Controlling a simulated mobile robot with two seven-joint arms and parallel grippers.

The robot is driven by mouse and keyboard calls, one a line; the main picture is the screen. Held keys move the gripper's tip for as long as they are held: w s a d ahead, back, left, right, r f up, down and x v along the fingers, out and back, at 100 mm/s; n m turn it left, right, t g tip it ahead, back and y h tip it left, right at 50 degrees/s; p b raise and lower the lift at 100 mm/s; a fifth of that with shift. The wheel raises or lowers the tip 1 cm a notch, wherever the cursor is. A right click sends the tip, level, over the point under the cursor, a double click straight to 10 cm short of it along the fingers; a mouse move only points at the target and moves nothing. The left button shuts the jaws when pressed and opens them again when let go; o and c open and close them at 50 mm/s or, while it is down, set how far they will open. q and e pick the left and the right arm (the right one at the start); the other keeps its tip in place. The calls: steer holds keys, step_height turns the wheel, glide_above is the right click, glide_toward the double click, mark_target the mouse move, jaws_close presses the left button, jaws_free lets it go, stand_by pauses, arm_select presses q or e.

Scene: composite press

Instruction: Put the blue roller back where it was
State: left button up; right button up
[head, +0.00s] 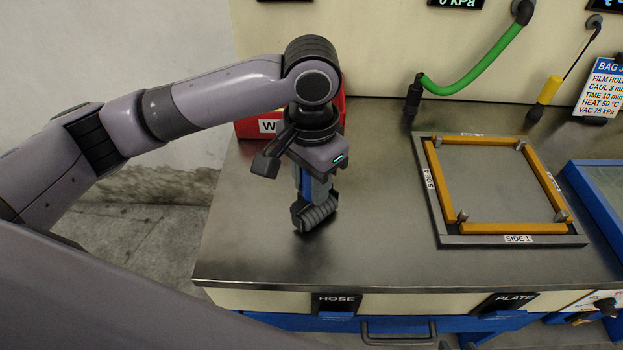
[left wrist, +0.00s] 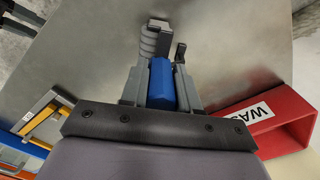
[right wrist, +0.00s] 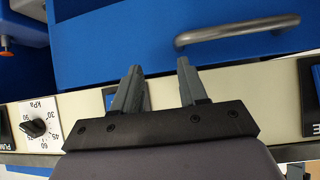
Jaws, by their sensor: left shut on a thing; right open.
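The blue roller has a blue handle and a grey ribbed roller head (head: 316,214). My left gripper (head: 308,182) points down and is shut on the blue handle, which shows between its fingers in the left wrist view (left wrist: 161,84). The ribbed head is lowest, at or just above the metal bench top near its left side; I cannot tell whether it touches. My right gripper (right wrist: 158,88) is open and empty, in front of the blue drawer front below the bench.
A red box (head: 337,117) labelled "WAS..." stands behind my left gripper, partly hidden by it. A framed plate (head: 460,240) with orange bars lies on the right. A green hose (head: 475,72) hangs behind. The bench between roller and frame is clear. A drawer handle (right wrist: 235,30) sticks out below.

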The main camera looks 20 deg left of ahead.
arm_select(q)
steer(key=o, duration=0.9)
steer(key=shift+f, duration=0.15)
steer(key=shift+o, duration=0.2)
step_height(320, 180, up, 12)
steer(key=shift+r+p, duration=0.2)
steer(key=shift+p, duration=0.4)
